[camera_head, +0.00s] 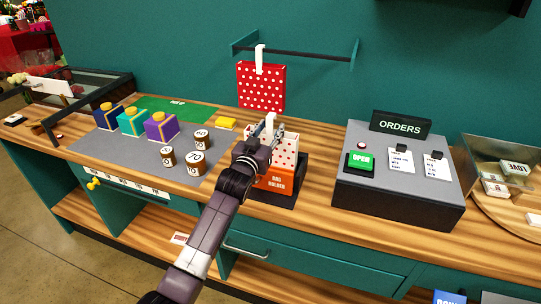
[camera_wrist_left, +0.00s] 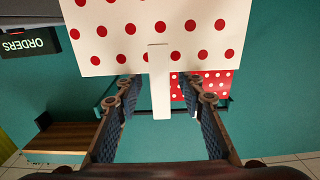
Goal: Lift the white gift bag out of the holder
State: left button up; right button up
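The white gift bag (camera_head: 289,149) with red dots stands in the dark holder with an orange "BAG HOLDER" front (camera_head: 274,184). My left gripper (camera_head: 262,138) reaches it from the front left, at the bag's upper part. In the left wrist view the bag (camera_wrist_left: 110,38) fills the top, and its white handle strip (camera_wrist_left: 160,95) runs between the two fingers. The left gripper (camera_wrist_left: 160,90) is open there, with a gap on each side of the handle. The bag's lower part is hidden by the holder. My right gripper is not in view.
A red dotted bag (camera_head: 261,88) hangs from the wall rail (camera_head: 310,54) behind. The orders console (camera_head: 397,190) stands to the right. Round tokens (camera_head: 195,164) and several coloured gift boxes (camera_head: 132,122) stand to the left.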

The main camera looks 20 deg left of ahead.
pick_arm(q)
grip_shut()
jog(key=shift+r, duration=0.15)
